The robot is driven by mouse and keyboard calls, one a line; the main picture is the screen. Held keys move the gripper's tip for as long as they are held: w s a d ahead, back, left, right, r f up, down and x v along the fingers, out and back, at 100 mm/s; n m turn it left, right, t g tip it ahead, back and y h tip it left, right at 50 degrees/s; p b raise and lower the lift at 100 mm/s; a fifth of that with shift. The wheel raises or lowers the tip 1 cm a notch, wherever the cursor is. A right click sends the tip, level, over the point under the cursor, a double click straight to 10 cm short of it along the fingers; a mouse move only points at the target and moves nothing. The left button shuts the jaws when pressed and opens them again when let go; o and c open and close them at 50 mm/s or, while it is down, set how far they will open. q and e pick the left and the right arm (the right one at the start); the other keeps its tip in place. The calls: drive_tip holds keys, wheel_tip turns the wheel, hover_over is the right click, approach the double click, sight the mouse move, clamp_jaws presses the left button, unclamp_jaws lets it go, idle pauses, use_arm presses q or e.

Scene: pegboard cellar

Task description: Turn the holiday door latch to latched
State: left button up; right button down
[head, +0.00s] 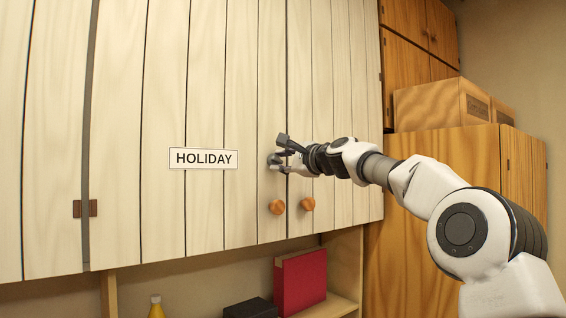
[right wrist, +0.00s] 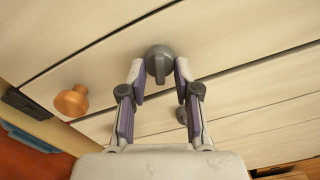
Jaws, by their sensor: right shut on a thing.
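The holiday door (head: 205,215) is a pale plank door with a HOLIDAY label (head: 204,158), and it looks shut. The grey latch (head: 273,159) sits near its right edge, partly hidden by my gripper. In the right wrist view the latch (right wrist: 159,63) has a round base and a turn piece pointing toward the picture's bottom. My right gripper (head: 284,158) is at the latch, its fingers on either side of the turn piece, shut on it. A smaller grey part (right wrist: 181,115) lies beyond the seam, partly hidden by a finger. My left gripper is not in view.
Wooden knobs on the left door (head: 277,207) and right door (head: 308,204) stick out just below my gripper. A red binder (head: 301,281) and a dark box (head: 250,308) stand on the shelf below. A wooden cabinet (head: 450,190) stands at the right.

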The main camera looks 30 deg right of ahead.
drive_tip(key=shift+d+r+n+b, duration=0.15)
drive_tip(key=shift+r+n, duration=0.1)
drive_tip(key=shift+n, duration=0.8)
drive_tip(key=shift+r+n+b, duration=0.15)
drive_tip(key=shift+r+n, duration=0.05)
drive_tip(key=shift+n, duration=0.85)
drive_tip(key=c, duration=1.2)
unclamp_jaws()
drive_tip(key=o, duration=0.4)
drive_tip(key=shift+w+f, duration=0.1)
drive_tip(key=shift+w, duration=0.1)
drive_tip(key=s, duration=0.7)
drive_tip(key=shift+d+f, duration=0.2)
drive_tip(key=shift+f, duration=0.05)
